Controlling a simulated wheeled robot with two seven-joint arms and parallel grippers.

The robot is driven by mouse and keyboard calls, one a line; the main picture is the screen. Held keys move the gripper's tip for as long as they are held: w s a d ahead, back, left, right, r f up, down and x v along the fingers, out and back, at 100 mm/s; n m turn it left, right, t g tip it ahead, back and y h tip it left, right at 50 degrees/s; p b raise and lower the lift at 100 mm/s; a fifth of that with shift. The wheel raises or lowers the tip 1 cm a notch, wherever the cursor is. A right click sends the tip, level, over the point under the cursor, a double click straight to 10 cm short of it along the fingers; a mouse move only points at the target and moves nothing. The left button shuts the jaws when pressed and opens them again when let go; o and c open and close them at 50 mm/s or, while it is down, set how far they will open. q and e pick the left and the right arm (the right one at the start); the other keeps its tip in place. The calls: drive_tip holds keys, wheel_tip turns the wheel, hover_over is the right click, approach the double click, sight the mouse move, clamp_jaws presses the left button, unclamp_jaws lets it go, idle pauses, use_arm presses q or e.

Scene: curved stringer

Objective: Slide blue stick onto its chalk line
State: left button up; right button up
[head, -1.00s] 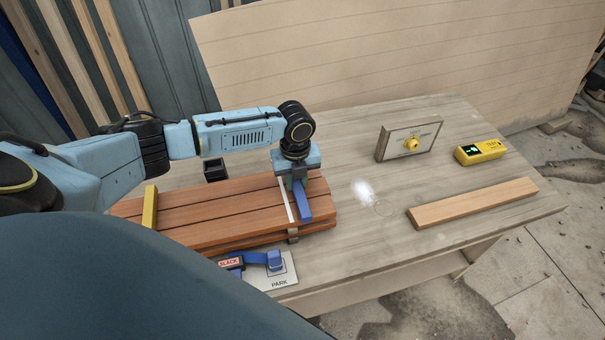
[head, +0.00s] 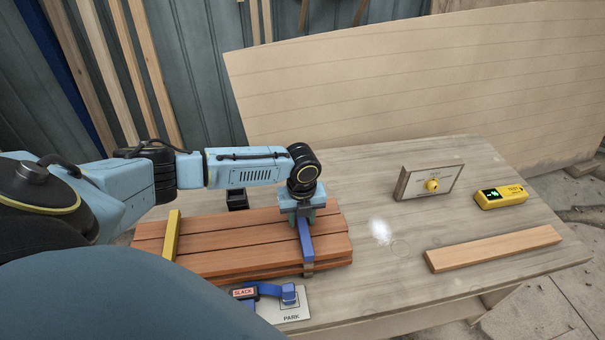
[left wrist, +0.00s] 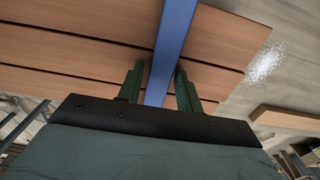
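The blue stick (head: 306,243) lies across the brown board stack (head: 240,246) near its right end. My left gripper (head: 302,214) is over the stick's far part. In the left wrist view, its two green fingers (left wrist: 160,85) stand on either side of the blue stick (left wrist: 176,30), close to its sides. The chalk line does not show now; the stick and gripper cover the place where it showed. My right gripper is in no view.
A yellow stick (head: 172,234) lies across the stack's left part. A blue strap piece marked SLACK (head: 262,292) is on the PARK plate (head: 297,306) in front. A dial board (head: 430,180), a yellow device (head: 501,196) and a loose plank (head: 492,248) are at right.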

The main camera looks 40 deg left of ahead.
sight(302, 220)
use_arm(q)
drive_tip(key=shift+o, duration=1)
wheel_tip(302, 220, up, 12)
